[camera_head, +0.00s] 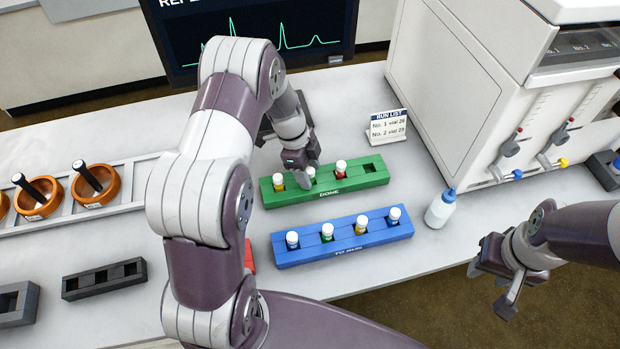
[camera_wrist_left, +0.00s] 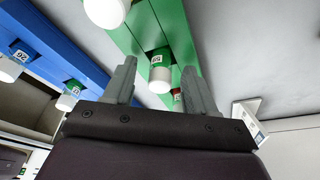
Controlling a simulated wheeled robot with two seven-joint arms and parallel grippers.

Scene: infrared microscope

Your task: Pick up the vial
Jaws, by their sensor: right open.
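A green rack (camera_head: 350,184) labelled DONE holds a yellow vial (camera_head: 278,181), a vial partly hidden by my gripper (camera_head: 309,174) and a red vial (camera_head: 340,170); its right slot is empty. A blue rack (camera_head: 345,255) in front holds several white-capped vials, including a green one (camera_head: 327,232) and a yellow one (camera_head: 361,226). My left gripper (camera_head: 301,172) is over the green rack's second slot. In the left wrist view its fingers (camera_wrist_left: 160,85) are apart, with a green-banded vial (camera_wrist_left: 160,72) between them and gaps visible. My right gripper (camera_head: 492,285) is open and empty at the right.
A run list card (camera_head: 387,126) stands behind the green rack. A white bottle with a blue cap (camera_head: 440,208) stands right of the blue rack. A large white instrument (camera_head: 450,90) fills the back right.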

